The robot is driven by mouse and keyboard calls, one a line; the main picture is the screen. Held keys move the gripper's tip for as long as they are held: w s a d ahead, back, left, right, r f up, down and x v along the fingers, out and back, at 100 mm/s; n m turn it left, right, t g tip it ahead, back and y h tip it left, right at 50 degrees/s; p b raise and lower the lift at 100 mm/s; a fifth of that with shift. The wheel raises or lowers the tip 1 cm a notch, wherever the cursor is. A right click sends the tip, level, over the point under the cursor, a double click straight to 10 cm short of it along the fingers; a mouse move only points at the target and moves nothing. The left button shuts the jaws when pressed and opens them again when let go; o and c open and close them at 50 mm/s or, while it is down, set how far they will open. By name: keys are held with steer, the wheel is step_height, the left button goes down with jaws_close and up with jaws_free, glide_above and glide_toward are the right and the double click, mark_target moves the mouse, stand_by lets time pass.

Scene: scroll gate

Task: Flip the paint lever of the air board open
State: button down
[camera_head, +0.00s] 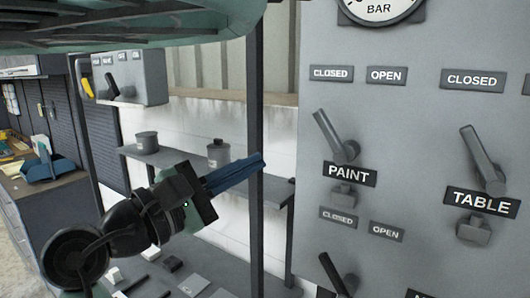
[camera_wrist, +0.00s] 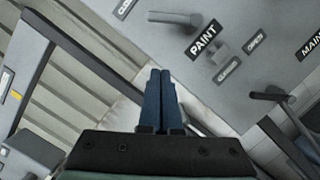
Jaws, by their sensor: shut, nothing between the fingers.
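The paint lever (camera_head: 330,132) is a grey bar on the grey air board (camera_head: 425,35). It leans up and left from its pivot, toward the CLOSED plate (camera_head: 332,73) and away from the OPEN plate (camera_head: 387,75). The PAINT label (camera_head: 349,174) sits just below it. My gripper (camera_head: 262,160) has its blue fingers pressed together, empty, pointing right toward the board. In the head view the tips are left of the lever, apart from it. In the wrist view the closed fingertips (camera_wrist: 160,72) are below the paint lever (camera_wrist: 176,18).
The table lever (camera_head: 482,158) is to the right on the same board, and another lever (camera_head: 334,274) is below. A dark upright post (camera_head: 256,90) stands behind my fingertips. A shelf (camera_head: 165,157) with cans is behind, and a workbench (camera_head: 45,190) is at far left.

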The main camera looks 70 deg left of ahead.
mark_target(331, 135)
steer(key=w+r+p, duration=0.3)
steer(key=w+p, duration=0.2)
steer(key=w, duration=0.4)
steer(key=shift+w+a+r, duration=0.25)
steer(key=shift+a, duration=0.15)
